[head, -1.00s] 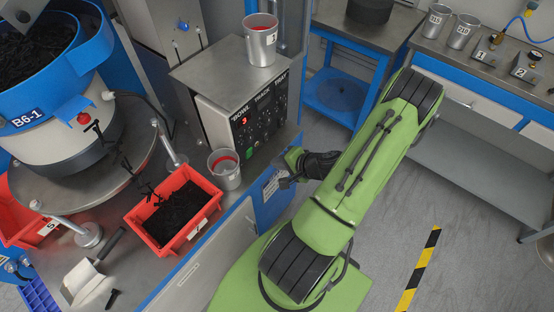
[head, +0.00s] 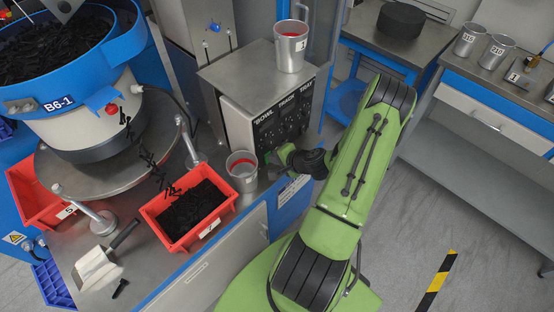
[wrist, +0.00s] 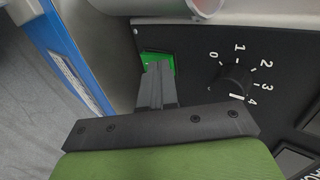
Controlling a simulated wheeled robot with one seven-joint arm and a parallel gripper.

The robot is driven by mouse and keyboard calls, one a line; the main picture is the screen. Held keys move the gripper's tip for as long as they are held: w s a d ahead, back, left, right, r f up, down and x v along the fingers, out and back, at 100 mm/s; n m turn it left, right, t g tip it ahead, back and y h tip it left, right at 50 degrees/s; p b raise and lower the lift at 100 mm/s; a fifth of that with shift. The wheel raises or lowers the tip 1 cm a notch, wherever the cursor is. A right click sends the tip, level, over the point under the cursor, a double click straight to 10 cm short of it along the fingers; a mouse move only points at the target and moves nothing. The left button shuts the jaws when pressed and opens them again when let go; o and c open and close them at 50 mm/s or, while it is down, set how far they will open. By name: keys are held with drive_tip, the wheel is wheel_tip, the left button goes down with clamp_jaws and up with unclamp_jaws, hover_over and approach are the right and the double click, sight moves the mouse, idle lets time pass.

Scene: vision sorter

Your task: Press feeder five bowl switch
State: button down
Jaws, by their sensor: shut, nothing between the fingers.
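The control box (head: 228,124) has a black panel labelled BOWL, TRACK and TRAY. In the wrist view, a lit-green rocker switch (wrist: 150,58) sits at the panel corner beside a black knob (wrist: 234,78) with a scale of 0 to 4. My gripper (wrist: 158,68) is shut and empty, with its fingertips over the switch's lower right part. They seem to touch it, but the contact is hard to judge. In the head view, my gripper (head: 271,157) is at the panel's lower left and hides the switch. No red digit shows on the panel.
A metal cup with red inside (head: 242,172) stands close left of my gripper. Another cup (head: 291,46) stands on the box. A red bin of black parts (head: 164,236) and the blue bowl feeder B6-1 (head: 75,95) are left. Open floor lies right.

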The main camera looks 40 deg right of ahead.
drive_tip(key=shift+r+p, duration=0.55)
drive_tip(key=shift+r, duration=0.2)
